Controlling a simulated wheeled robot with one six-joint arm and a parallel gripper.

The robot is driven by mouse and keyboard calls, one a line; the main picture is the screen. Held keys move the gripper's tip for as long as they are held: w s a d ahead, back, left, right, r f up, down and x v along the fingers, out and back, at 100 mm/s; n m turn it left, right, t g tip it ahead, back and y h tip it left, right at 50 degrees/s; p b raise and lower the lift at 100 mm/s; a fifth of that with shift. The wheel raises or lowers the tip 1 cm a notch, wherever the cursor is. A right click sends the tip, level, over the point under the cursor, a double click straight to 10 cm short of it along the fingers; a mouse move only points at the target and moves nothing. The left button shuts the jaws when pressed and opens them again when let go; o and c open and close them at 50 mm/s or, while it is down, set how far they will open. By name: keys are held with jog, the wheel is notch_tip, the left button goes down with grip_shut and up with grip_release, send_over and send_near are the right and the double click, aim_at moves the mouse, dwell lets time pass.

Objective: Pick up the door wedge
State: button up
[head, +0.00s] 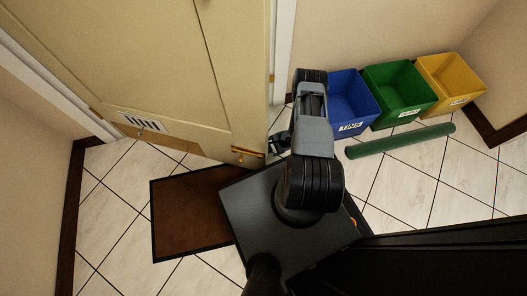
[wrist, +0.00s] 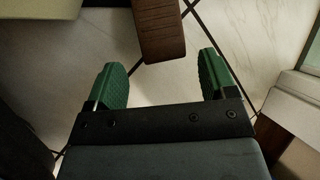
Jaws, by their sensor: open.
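The door wedge (wrist: 160,28) is a brown block with a ribbed top, at the top middle of the wrist view. Its near end lies about level with my fingertips, and its far end is cut off by the picture's edge. My gripper (wrist: 161,66) is open, with a green pad on each side and pale floor showing between them. The wedge lines up with the gap and touches neither pad. In the head view my gripper (head: 279,143) shows only partly beside my arm, near the door's edge. The wedge cannot be made out there.
The cream door (head: 225,70) stands left of my arm, with a brown mat (head: 190,215) below it. Blue (head: 350,100), green (head: 400,95) and yellow (head: 450,80) bins stand at the right. A green cylinder (head: 400,141) lies before them. Tiled floor is clear at far right.

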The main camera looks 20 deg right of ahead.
jog(key=b+x, duration=0.1)
jog(key=x, duration=0.2)
jog(key=shift+s, duration=0.1)
jog(key=shift+r, duration=0.1)
jog(key=shift+s, duration=0.1)
jog(key=c, duration=0.9)
